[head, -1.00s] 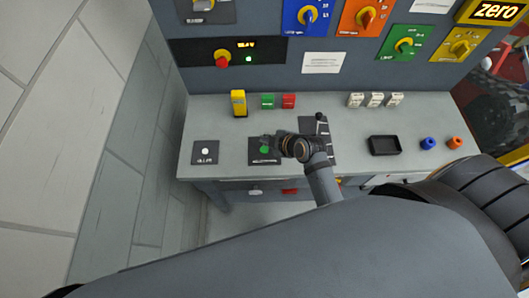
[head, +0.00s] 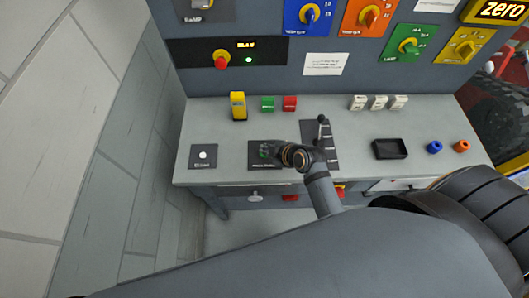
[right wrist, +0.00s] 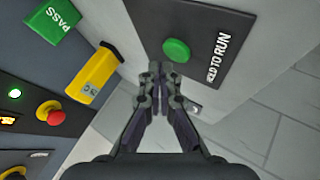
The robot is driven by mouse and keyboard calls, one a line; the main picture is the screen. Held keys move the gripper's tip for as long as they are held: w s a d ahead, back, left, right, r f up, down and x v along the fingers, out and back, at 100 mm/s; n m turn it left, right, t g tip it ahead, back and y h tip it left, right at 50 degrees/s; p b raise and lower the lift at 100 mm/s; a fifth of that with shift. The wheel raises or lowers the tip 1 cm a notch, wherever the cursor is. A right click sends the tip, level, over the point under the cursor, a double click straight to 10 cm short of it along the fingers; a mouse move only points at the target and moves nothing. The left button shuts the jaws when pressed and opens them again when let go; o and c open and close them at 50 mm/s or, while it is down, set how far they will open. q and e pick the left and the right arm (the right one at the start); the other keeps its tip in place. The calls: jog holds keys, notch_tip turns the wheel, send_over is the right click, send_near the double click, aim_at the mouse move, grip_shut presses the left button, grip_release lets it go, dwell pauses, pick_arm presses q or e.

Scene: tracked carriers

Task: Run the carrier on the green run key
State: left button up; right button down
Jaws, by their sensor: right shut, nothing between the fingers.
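The green run key (right wrist: 176,51) is a round button on a dark plate marked HOLD TO RUN (right wrist: 208,45) in the right wrist view. In the head view its plate (head: 256,163) lies on the bench top, and my right gripper partly covers the key. My right gripper (head: 270,151) is shut and empty, its fingertips over the plate. In the right wrist view the closed fingertips (right wrist: 155,70) are just beside the key; I cannot tell whether they touch it. The carrier cannot be made out. My left gripper is not in view.
A white button (head: 203,155) is left of the run key, a lever (head: 321,127) right. A black tray (head: 390,149) is further right. The panel has a red knob (head: 221,62).

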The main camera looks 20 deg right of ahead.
dwell(0.7)
jog(key=shift+f, duration=0.15)
jog(key=shift+f, duration=0.25)
jog(key=shift+f, duration=0.55)
dwell(2.7)
jog(key=shift+r, duration=0.1)
dwell(1.3)
jog(key=shift+r+p, duration=0.8)
jog(key=shift+r, duration=0.05)
notch_tip(320, 180, up, 5)
jog(key=p, duration=0.5)
jog(key=shift+r, duration=0.1)
